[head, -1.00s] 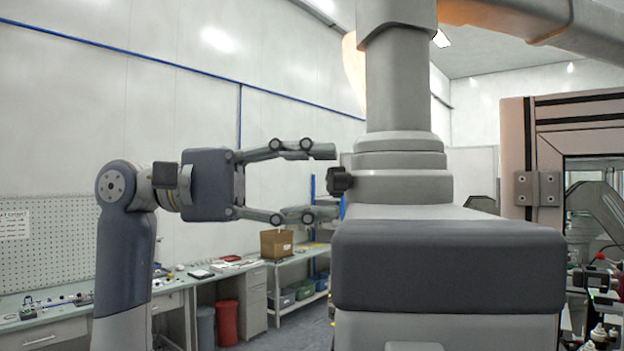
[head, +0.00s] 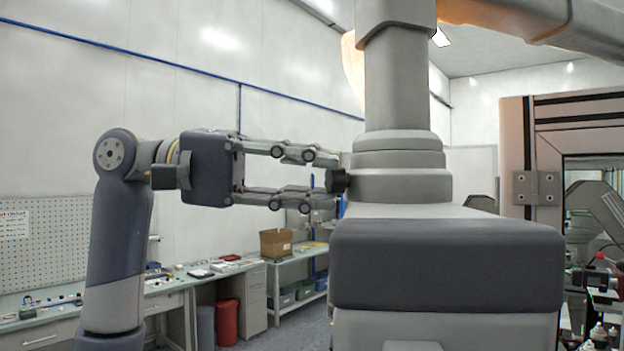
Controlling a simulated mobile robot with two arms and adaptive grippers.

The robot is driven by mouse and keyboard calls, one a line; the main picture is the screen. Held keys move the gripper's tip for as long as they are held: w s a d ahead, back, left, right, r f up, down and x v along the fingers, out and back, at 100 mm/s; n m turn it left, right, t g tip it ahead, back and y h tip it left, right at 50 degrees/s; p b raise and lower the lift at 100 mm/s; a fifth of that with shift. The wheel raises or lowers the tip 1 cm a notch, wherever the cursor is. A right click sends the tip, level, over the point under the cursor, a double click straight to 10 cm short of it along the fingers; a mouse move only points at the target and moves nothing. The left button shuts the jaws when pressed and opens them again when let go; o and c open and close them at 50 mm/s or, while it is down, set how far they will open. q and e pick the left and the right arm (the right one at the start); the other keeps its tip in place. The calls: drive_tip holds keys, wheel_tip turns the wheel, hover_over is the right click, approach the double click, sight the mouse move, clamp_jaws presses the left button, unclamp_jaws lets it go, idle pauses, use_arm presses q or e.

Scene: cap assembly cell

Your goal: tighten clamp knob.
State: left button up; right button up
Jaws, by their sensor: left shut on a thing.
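The black clamp knob (head: 337,181) sticks out to the left from the stepped grey collar (head: 400,186) at the foot of the thick grey column. My left gripper (head: 324,181) reaches in from the left, level with the knob. Its fingers are above and below the knob, shut on it, and partly cover it. My right gripper is not in view.
The big grey machine body (head: 446,266) fills the middle below the collar. A framed cabinet (head: 518,190) stands on the right. A workbench (head: 130,305) with small items and a cardboard box (head: 276,243) are behind on the left. Red bin (head: 227,322) stands on the floor.

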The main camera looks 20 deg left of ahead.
use_arm(q)
drive_tip(key=m+y, duration=0.2)
drive_tip(key=m, duration=0.1)
drive_tip(key=shift+s+d+r+m+t, duration=0.1)
drive_tip(key=shift+m+t, duration=0.2)
drive_tip(key=m+y, duration=0.1)
drive_tip(key=m, duration=0.1)
drive_tip(key=shift+s+r+m+t, duration=0.1)
drive_tip(key=shift+m+t, duration=0.2)
drive_tip(key=shift+t, duration=0.1)
drive_tip(key=m+t+y, duration=0.1)
drive_tip(key=m+y, duration=0.1)
drive_tip(key=m, duration=0.1)
drive_tip(key=shift+s+d+t, duration=0.15)
drive_tip(key=shift+t, duration=0.25)
drive_tip(key=m, duration=0.1)
drive_tip(key=m+t+y, duration=0.1)
drive_tip(key=shift+s+d+m, duration=0.15)
drive_tip(key=shift+m, duration=0.15)
drive_tip(key=shift+t, duration=0.3)
drive_tip(key=o, duration=1)
drive_tip(key=shift+o, duration=0.2)
